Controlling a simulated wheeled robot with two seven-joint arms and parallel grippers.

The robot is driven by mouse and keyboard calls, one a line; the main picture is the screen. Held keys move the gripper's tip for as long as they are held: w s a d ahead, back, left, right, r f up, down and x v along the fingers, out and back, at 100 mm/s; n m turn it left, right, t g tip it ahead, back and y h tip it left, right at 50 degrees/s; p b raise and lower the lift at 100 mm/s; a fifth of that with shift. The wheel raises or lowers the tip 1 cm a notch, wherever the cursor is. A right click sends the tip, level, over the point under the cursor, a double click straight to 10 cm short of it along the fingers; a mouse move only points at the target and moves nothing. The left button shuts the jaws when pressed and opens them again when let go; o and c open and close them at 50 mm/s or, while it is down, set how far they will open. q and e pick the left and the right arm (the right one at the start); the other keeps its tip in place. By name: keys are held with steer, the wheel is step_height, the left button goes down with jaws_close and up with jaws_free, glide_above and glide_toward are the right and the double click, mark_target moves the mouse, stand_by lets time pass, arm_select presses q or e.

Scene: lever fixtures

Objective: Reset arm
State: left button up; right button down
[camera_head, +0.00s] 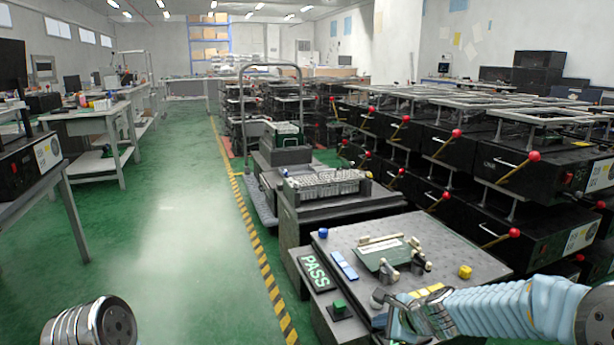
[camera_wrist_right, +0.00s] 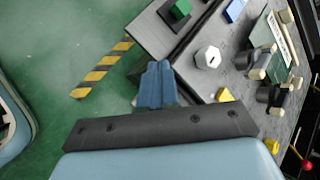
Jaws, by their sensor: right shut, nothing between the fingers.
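My right arm comes in from the lower right in a pale blue sleeve. Its gripper (camera_head: 408,318) hangs over the near edge of the grey fixture board (camera_head: 345,240). In the right wrist view the blue fingers (camera_wrist_right: 157,84) are together and empty, beside the board's edge and apart from its parts. Toggle-like lever fixtures (camera_head: 418,258) with cream bars stand on the board; they also show in the right wrist view (camera_wrist_right: 268,95). A grey hexagonal knob (camera_wrist_right: 208,59) stands near the gripper. My left gripper is not in view; only a metallic part of mine shows at lower left.
Black boxes with red-knobbed levers (camera_head: 515,233) are stacked at right. Green floor is free at left, beyond a striped line (camera_head: 262,255).

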steer(key=s+a+f+n+g+h+p, duration=0.25)
steer(key=s+f+n+g, duration=0.25)
steer(key=s+f+n, duration=1.1)
steer(key=s+a+f+n+g+y, duration=0.1)
steer(key=s+a+f+n+y, duration=0.1)
steer(key=s+f, duration=0.7)
steer(key=shift+s+a+f+g, duration=0.35)
steer(key=shift+s+a, duration=0.35)
steer(key=shift+s, duration=0.3)
